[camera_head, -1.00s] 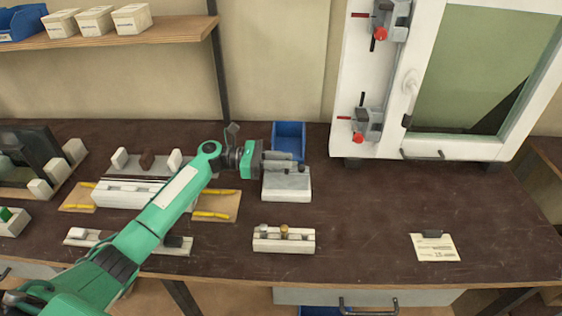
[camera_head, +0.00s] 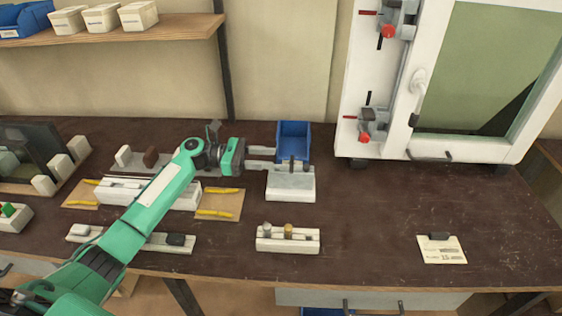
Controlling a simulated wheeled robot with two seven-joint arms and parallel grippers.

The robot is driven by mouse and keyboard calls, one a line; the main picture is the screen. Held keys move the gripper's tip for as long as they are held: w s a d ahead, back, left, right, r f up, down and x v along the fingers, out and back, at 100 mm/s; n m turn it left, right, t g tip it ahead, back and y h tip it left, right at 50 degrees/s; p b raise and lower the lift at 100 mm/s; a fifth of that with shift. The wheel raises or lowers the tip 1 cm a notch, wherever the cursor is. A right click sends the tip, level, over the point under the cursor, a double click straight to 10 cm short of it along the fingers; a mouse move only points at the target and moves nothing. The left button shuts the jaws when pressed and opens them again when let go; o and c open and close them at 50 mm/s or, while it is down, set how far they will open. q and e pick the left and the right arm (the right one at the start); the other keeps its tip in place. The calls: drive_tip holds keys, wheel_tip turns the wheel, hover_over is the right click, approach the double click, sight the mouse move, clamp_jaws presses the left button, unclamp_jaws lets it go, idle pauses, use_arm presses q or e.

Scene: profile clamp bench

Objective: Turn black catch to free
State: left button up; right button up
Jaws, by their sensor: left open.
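My left gripper (camera_head: 274,158) is open, its two fingers pointing right with nothing seen between them. Its tips stop just left of a small dark upright piece (camera_head: 292,163) at the back of a pale grey-topped block (camera_head: 291,186). This piece may be the black catch; its turned position is too small to tell. Black bars also show on the upper clamp (camera_head: 397,14) and the lower clamp (camera_head: 373,122) of the white frame, both with red knobs. My right gripper is not in view.
A blue bin (camera_head: 293,137) stands right behind the block. A pale block with pegs (camera_head: 288,240) is in front, and a card (camera_head: 442,250) lies at the right. A long pale rail (camera_head: 124,191) lies under my left arm. The bench's middle right is clear.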

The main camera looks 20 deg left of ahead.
use_arm(q)
drive_tip(key=b+v, duration=0.1)
drive_tip(key=v, duration=0.6)
drive_tip(key=shift+a, duration=0.35)
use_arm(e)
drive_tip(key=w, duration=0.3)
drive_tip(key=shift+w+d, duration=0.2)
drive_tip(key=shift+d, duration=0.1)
use_arm(q)
drive_tip(key=shift+s, duration=0.1)
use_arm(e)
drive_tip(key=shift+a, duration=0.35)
